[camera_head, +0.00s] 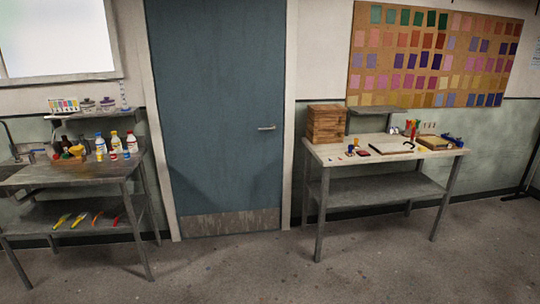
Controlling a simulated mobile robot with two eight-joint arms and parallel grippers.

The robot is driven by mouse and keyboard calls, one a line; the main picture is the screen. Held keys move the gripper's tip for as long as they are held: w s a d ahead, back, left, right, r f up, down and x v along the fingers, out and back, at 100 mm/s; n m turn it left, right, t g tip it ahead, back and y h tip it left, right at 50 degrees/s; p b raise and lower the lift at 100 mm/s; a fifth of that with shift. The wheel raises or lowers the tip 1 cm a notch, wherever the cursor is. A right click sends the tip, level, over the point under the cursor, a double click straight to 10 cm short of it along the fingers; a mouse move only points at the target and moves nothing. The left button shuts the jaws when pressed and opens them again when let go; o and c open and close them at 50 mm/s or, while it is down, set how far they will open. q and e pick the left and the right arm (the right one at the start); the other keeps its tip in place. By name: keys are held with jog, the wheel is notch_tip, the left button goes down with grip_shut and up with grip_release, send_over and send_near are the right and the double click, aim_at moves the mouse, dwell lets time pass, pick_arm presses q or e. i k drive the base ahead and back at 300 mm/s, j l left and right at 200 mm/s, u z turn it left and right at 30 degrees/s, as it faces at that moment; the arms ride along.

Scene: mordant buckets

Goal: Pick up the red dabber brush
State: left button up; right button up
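I cannot tell for sure which thing is the red dabber brush. Several slim tools lie in a row on the lower shelf (40,214) of the left steel table; the rightmost, a small red tool (115,219), may be it. To its left lie an orange tool (97,217) and yellow ones (62,220). On the right table, a small upright red item (414,129) also shows, too small to identify. Neither of my grippers is in view.
The left table top (110,168) bears several bottles (131,141) beside a sink. The right table (340,155) bears a wooden box (325,123) and small tools. A closed blue door (215,100) stands between them. The floor (270,275) ahead is clear.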

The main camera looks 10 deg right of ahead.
aim_at(413, 135)
jog(key=i+z, duration=0.5)
jog(key=i, duration=0.2)
jog(key=i+j+z, duration=0.15)
jog(key=i+z, duration=0.35)
jog(key=i, duration=0.15)
jog(key=i+l+z, duration=0.3)
jog(key=i, duration=0.4)
jog(key=i+z, duration=0.25)
jog(key=i, duration=0.45)
jog(key=i+l, duration=0.2)
jog(key=i+u, duration=0.1)
jog(key=u, duration=0.9)
jog(key=i+l+u, duration=0.15)
jog(key=l+u, duration=1.25)
jog(key=l, duration=0.6)
jog(key=l+u, duration=0.1)
jog(key=l, duration=0.45)
jog(key=k+l, duration=0.1)
jog(key=l, duration=0.45)
jog(key=u, duration=0.05)
